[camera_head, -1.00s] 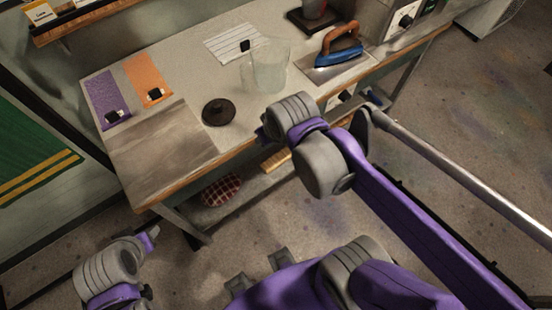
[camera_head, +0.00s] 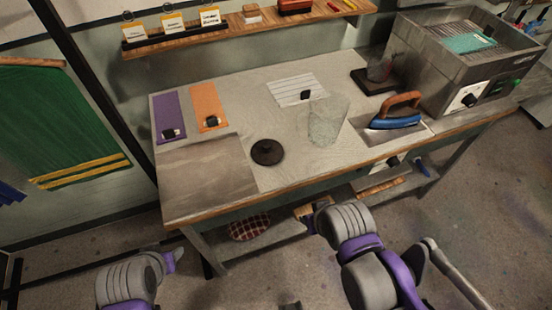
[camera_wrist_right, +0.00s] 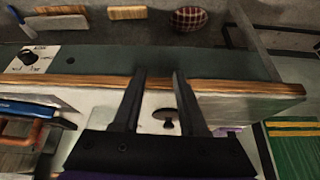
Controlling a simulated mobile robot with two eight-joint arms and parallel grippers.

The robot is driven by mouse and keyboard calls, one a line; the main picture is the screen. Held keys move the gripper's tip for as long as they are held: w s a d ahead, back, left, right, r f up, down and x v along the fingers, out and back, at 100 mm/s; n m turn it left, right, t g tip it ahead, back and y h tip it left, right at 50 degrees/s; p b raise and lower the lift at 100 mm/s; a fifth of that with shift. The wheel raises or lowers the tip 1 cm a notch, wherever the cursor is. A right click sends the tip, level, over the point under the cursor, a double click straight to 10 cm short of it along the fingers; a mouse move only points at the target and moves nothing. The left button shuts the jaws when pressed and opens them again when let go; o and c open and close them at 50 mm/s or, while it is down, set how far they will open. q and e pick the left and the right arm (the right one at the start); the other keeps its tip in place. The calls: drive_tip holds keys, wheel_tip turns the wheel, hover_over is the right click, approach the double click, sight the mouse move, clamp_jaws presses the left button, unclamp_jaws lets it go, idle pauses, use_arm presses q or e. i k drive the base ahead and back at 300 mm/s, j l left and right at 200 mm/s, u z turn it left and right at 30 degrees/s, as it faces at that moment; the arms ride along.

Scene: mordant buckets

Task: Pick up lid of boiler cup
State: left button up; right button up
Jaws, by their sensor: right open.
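A dark round lid with a small knob (camera_head: 267,152) lies flat on the table, left of a clear glass vessel (camera_head: 326,124). In the right wrist view the lid (camera_wrist_right: 167,117) shows between my right gripper's fingers, farther off and not touched. My right gripper (camera_wrist_right: 160,74) is open and empty, at the table's front edge. In the head view it is mostly hidden by my right wrist. My left arm's links show at the lower left, but its fingers are not visible.
The wooden table edge (camera_head: 300,186) lies between my right arm and the lid. A blue iron (camera_head: 395,121) stands right of the glass vessel. A grey board (camera_head: 205,180) lies left of the lid. A metal boiler box (camera_head: 440,75) stands at the right.

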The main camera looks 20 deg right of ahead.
sight(266, 153)
drive_tip(key=i+l+z, duration=0.1)
drive_tip(key=l+z, duration=0.35)
drive_tip(key=i+l+z, duration=0.15)
drive_tip(key=l+z, duration=0.15)
drive_tip(key=z, duration=0.15)
